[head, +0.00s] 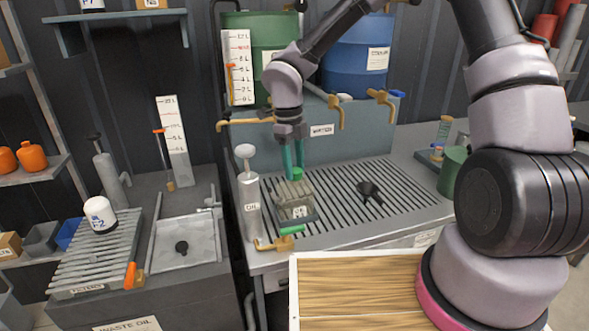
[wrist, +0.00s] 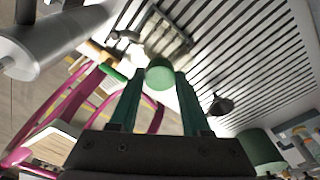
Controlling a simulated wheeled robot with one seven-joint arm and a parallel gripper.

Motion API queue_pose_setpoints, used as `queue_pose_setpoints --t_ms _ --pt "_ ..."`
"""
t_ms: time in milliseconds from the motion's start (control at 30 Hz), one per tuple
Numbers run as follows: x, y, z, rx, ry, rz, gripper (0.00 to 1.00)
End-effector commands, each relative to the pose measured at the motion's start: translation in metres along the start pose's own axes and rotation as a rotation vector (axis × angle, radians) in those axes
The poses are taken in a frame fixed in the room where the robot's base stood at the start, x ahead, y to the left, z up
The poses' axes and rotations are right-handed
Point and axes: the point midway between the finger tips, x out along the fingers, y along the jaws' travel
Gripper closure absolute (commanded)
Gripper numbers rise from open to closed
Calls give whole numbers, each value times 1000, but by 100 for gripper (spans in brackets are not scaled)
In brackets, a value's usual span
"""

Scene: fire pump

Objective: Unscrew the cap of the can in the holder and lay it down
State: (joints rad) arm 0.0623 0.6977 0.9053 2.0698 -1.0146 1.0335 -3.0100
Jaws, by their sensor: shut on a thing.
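The can (head: 295,208) is grey-beige with a small white label. It stands in a dark holder (head: 300,222) on the slatted drain top, and part of it shows beyond the fingers in the wrist view (wrist: 163,42). The green round cap (head: 297,174) is at the top of the can; it also shows in the wrist view (wrist: 160,76). My gripper (head: 294,168) points down from above, its teal fingers shut on the cap, one on each side. I cannot tell whether the cap still touches the can's neck.
Brass taps (head: 335,110) hang behind. A wooden board (head: 355,285) is in front.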

Motion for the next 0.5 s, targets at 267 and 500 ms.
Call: queue_pose_setpoints --t_ms 267,500 --pt "-8 0 -1 1 -1 0 100" --pt "-13 0 -2 1 0 1 100"
